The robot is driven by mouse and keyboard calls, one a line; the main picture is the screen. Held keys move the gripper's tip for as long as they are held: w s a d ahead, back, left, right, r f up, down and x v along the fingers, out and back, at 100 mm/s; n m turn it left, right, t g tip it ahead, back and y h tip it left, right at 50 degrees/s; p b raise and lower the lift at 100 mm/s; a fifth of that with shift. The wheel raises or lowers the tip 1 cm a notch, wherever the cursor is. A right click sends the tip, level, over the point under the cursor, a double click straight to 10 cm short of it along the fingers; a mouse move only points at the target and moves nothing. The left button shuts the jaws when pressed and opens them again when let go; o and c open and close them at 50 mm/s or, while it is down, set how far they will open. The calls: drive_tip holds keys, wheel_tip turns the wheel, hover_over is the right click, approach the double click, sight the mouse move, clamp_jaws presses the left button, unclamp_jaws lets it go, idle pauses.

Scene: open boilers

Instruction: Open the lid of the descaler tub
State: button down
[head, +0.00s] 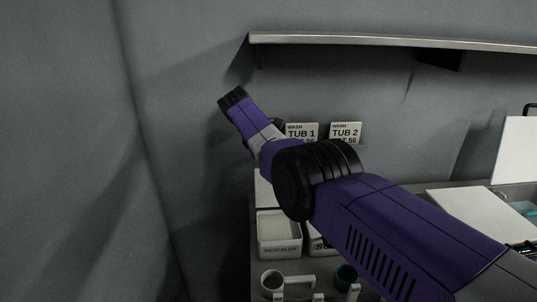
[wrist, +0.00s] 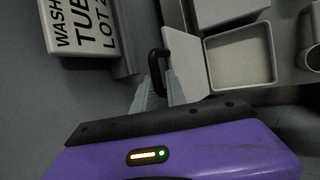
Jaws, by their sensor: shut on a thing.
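The descaler tub (head: 279,252) is a white box with its name on the front, at the left end of the counter in the head view. It stands open, and its empty-looking inside shows in the wrist view (wrist: 240,60). Its white lid (wrist: 186,64) is tilted up at the tub's back edge; part of it shows behind the tub in the head view (head: 263,192). My gripper (wrist: 160,82) is shut on the lid's black handle (wrist: 154,66). In the head view my arm hides the handle and fingertips.
A second tub (head: 320,243) stands right beside it, partly hidden by my arm. A white mug (head: 272,283) and a teal cup (head: 346,274) stand in front. Wall signs (head: 302,132) and a shelf (head: 390,40) are above. A wall closes the left side.

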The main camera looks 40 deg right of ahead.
drive_tip(key=shift+s+a+f, duration=0.15)
drive_tip(key=shift+a+f, duration=0.05)
drive_tip(key=shift+f, duration=0.45)
drive_tip(key=c, duration=1.5)
unclamp_jaws()
drive_tip(key=shift+o, duration=0.2)
drive_tip(key=b+v, duration=0.1)
drive_tip(key=v, duration=0.7)
drive_tip(key=shift+d+r, duration=0.25)
drive_tip(key=shift+r, duration=0.3)
